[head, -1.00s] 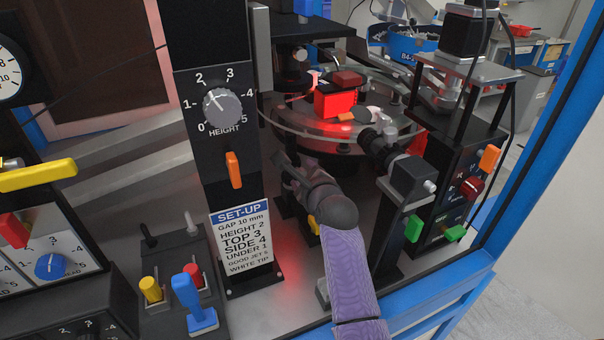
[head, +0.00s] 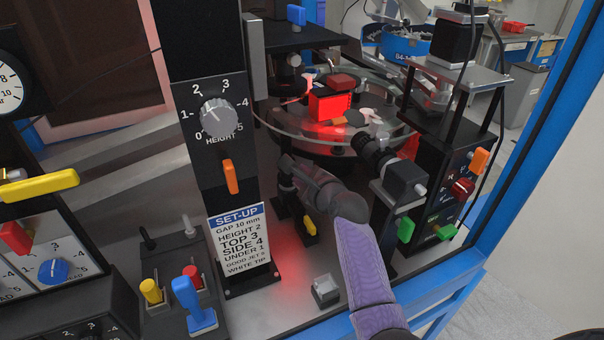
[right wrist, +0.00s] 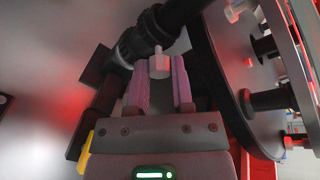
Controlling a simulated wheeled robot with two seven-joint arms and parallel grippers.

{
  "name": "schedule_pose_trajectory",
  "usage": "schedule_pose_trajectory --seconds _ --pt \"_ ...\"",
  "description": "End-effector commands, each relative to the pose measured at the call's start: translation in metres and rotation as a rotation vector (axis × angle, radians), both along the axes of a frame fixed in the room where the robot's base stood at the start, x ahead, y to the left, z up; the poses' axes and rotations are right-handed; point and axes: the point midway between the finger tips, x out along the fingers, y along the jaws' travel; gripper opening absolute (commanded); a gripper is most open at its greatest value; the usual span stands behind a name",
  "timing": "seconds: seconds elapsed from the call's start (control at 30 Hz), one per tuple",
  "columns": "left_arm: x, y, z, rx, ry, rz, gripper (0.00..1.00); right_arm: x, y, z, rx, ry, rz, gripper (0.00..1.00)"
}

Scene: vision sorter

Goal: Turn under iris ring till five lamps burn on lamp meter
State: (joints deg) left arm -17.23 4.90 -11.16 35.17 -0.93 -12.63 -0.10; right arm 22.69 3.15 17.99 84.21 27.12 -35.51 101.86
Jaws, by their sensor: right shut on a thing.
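My right gripper (right wrist: 160,80) is shut on a small pale knob (right wrist: 159,66), between its purple fingers in the right wrist view. The knob seems to belong to the under iris ring, beside a black camera barrel (right wrist: 144,38). In the head view my right arm reaches in below the glass disc, and its dark wrist hides the fingertips and most of the ring. I cannot pick out the lamp meter or its lamps. The set-up card (head: 239,241) reads "UNDER 1". My left gripper is not in view.
The glass disc (head: 283,125) carries a glowing red block (head: 330,106) just above my right arm. A side camera (head: 376,154) stands right of the wrist. The black height column (head: 208,110) is on the left. A small grey block (head: 325,291) sits on the deck.

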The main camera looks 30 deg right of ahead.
Motion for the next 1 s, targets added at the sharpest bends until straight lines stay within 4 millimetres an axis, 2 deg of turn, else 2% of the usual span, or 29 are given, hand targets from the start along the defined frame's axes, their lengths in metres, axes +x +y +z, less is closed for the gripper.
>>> schedule_pose_trajectory --seconds 0.13,0.17,0.3,0.33,0.63,0.9,1.0 --pt "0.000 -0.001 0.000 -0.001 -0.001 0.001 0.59 0.000 0.000 -0.001 0.000 0.001 0.000 0.00" --pt "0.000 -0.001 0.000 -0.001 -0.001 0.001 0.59 0.000 0.000 -0.001 0.000 0.001 0.000 0.30" --pt "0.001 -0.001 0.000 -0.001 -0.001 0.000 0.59 0.000 0.000 -0.001 0.000 0.001 -0.001 0.60" --pt "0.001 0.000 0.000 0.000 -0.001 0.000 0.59 0.000 0.000 -0.001 0.000 0.001 -0.001 0.64" --pt "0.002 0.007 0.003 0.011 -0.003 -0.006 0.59 -0.004 0.001 0.002 0.001 0.001 -0.001 0.64" --pt "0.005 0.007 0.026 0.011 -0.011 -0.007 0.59 -0.058 0.001 0.019 0.001 0.001 -0.002 0.64" --pt "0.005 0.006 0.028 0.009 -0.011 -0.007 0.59 -0.069 0.002 0.021 0.001 0.001 -0.001 0.64"
